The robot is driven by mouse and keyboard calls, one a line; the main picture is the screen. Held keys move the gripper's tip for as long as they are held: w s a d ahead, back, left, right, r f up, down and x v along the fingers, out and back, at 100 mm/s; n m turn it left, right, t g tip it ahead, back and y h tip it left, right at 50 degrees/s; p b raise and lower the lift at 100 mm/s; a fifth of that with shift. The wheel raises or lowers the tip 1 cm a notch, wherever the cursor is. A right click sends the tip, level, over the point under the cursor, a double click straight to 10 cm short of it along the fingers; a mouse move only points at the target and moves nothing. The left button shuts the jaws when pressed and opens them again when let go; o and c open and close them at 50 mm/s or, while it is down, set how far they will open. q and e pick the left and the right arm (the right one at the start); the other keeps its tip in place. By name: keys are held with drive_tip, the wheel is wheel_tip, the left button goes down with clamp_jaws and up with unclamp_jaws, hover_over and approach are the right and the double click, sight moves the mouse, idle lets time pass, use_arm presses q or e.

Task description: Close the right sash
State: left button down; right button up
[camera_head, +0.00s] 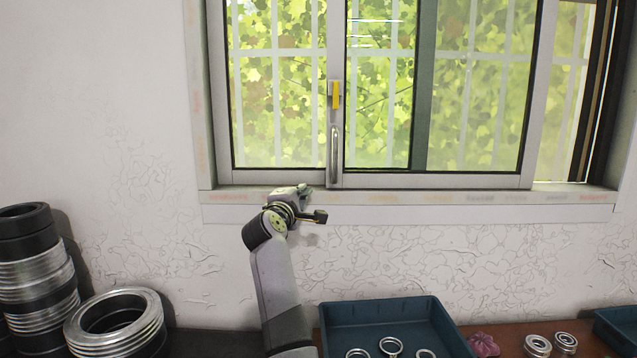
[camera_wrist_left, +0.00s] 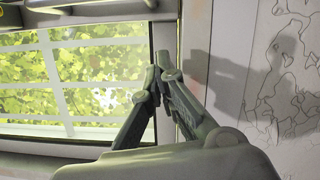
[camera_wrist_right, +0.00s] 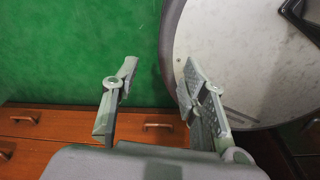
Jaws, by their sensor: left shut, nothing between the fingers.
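The right sash (camera_head: 532,120) has a pale frame and stands slid to the left. It overlaps the other sash, whose dark stile (camera_head: 424,90) shows behind its glass. An open gap lies between its right stile and the window's right side. Its left stile bears a metal pull handle (camera_head: 334,153) and a yellow latch (camera_head: 336,95). My left gripper (camera_head: 304,190) is at the bottom of the window, below and left of the handle. In the left wrist view the left gripper (camera_wrist_left: 156,76) is shut and empty near the window frame. My right gripper (camera_wrist_right: 158,72) is open and empty.
A blue tray (camera_head: 385,312) with metal rings stands below the window. Stacked rings (camera_head: 38,265) stand at the left, beside a large bearing ring (camera_head: 115,322). Small bearings (camera_head: 538,345) lie at the right. A round metal-like disc (camera_wrist_right: 235,60) is close to the right gripper.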

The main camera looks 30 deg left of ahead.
use_arm(q)
drive_tip(key=w+d+p, duration=0.1)
drive_tip(key=w+d+r+p, duration=0.1)
drive_tip(key=w+d, duration=0.1)
drive_tip(key=shift+w+d, duration=0.1)
drive_tip(key=shift+w, duration=0.15)
use_arm(e)
drive_tip(key=shift+w+a+r, duration=0.35)
drive_tip(key=shift+a+r, duration=0.05)
drive_tip(key=shift+r, duration=0.2)
drive_tip(key=shift+w+a+r, duration=0.35)
drive_tip(key=shift+a+r, duration=0.05)
drive_tip(key=shift+r, duration=0.2)
drive_tip(key=shift+s+d, duration=0.1)
drive_tip(key=shift+d, duration=0.05)
drive_tip(key=shift+d, duration=0.1)
